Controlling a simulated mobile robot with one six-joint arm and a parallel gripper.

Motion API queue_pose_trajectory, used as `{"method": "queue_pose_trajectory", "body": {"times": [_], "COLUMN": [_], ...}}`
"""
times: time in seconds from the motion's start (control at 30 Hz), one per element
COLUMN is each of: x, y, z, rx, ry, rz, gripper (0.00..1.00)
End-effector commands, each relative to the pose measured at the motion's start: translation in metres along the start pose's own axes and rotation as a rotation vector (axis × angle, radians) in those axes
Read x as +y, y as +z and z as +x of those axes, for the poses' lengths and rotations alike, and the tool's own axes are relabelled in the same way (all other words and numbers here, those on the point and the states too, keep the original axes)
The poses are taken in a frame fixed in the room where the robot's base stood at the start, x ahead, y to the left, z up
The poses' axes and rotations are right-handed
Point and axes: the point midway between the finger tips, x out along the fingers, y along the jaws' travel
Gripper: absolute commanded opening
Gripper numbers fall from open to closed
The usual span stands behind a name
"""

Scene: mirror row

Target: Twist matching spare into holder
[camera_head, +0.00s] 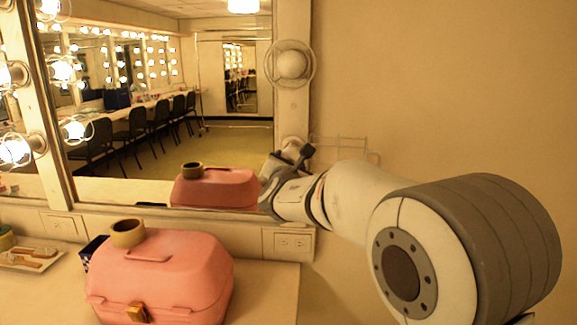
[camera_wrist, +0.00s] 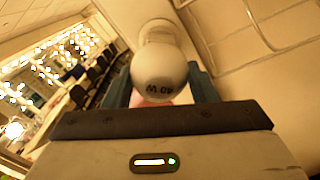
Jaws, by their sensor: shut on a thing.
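My gripper (camera_wrist: 160,88) is shut on a white round bulb (camera_wrist: 160,72) marked "40 W", seen upside down in the wrist view. A pale round form (camera_wrist: 158,32) lies just beyond the bulb, in line with it; I cannot tell whether the bulb touches it or is seated. In the head view my gripper (camera_head: 288,160) is at the lower part of the mirror's right frame post, and the held bulb is mostly hidden there. An unlit white bulb (camera_head: 292,64) in a wire guard sits higher on the same post. Lit bulbs (camera_head: 15,149) line the left post.
A pink case (camera_head: 165,270) with a tape roll (camera_head: 127,233) on top stands on the counter (camera_head: 262,285). A tray (camera_head: 32,257) lies at left. An outlet (camera_head: 291,243) is below the mirror.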

Motion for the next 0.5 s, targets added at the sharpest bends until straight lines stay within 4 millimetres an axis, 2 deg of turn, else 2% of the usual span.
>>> {"method": "queue_pose_trajectory", "body": {"times": [0.5], "x": [0.0000], "y": [-0.0005], "z": [-0.0002], "rx": [-0.002], "ry": [0.001], "rz": [0.084], "gripper": [0.36]}}
